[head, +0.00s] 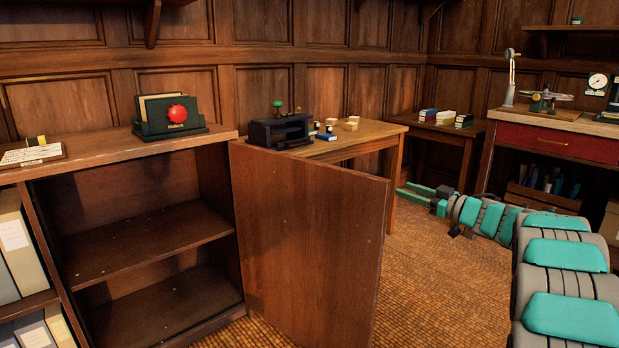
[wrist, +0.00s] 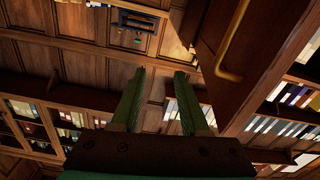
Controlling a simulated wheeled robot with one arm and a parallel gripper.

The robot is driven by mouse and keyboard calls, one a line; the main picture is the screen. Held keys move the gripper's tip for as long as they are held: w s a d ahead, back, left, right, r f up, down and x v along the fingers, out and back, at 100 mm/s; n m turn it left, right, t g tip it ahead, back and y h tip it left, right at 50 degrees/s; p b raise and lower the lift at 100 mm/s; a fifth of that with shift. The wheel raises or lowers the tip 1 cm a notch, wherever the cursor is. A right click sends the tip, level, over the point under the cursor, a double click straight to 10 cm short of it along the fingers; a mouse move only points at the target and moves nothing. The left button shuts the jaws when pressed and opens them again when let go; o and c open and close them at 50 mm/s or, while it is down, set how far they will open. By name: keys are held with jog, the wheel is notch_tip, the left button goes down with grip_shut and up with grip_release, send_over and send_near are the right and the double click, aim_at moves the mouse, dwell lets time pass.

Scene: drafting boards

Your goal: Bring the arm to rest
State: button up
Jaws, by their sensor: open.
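My arm (head: 545,240) is teal and grey and reaches in from the right edge of the head view, stretched toward the middle. My gripper (head: 402,188) is at its far end, beyond the right edge of the open cabinet door (head: 310,240) and beside the wooden table's leg. In the wrist view the two green fingers (wrist: 160,73) stand apart with nothing between them. The door with its brass handle (wrist: 232,45) shows just to the right of the fingers there.
The open cabinet (head: 150,240) has empty shelves. A wooden table (head: 370,130) holds a dark box and small blocks. A red-drawer bench (head: 555,143) is at right. The carpet (head: 450,280) between door and arm is clear.

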notch_tip(320, 180, up, 5)
jog(key=w+d+m+t+h, duration=0.2)
jog(key=m+t+h, duration=0.1)
jog(key=h, duration=0.2)
jog(key=s+d+r+m+g+h, duration=0.1)
jog(key=s+d+m+h, duration=0.45)
jog(key=h, duration=0.35)
jog(key=s+a+f+m+g, duration=0.1)
jog(key=s+a+f+g, duration=0.3)
jog(key=s, duration=0.6)
jog(key=s+a+f+m+g+h, duration=0.1)
jog(key=s+a+f+g, duration=0.15)
jog(key=s+f, duration=0.55)
jog(key=s+a+f+m+g, duration=0.1)
jog(key=s+a+f+g, duration=0.25)
jog(key=s, duration=0.85)
jog(key=s+a+f+g+y, duration=0.1)
jog(key=s+a, duration=0.3)
jog(key=s, duration=0.4)
jog(key=s+a+f+n+g+y, duration=0.1)
jog(key=s+a+f+g, duration=0.2)
jog(key=s, duration=0.6)
jog(key=s+a+f+n+g+y, duration=0.1)
jog(key=s+a+f+g, duration=0.1)
jog(key=s+a, duration=0.3)
jog(key=s+g, duration=0.1)
jog(key=s, duration=0.2)
jog(key=shift+s+a+f+g+y, duration=0.3)
jog(key=shift+s+f+g, duration=0.1)
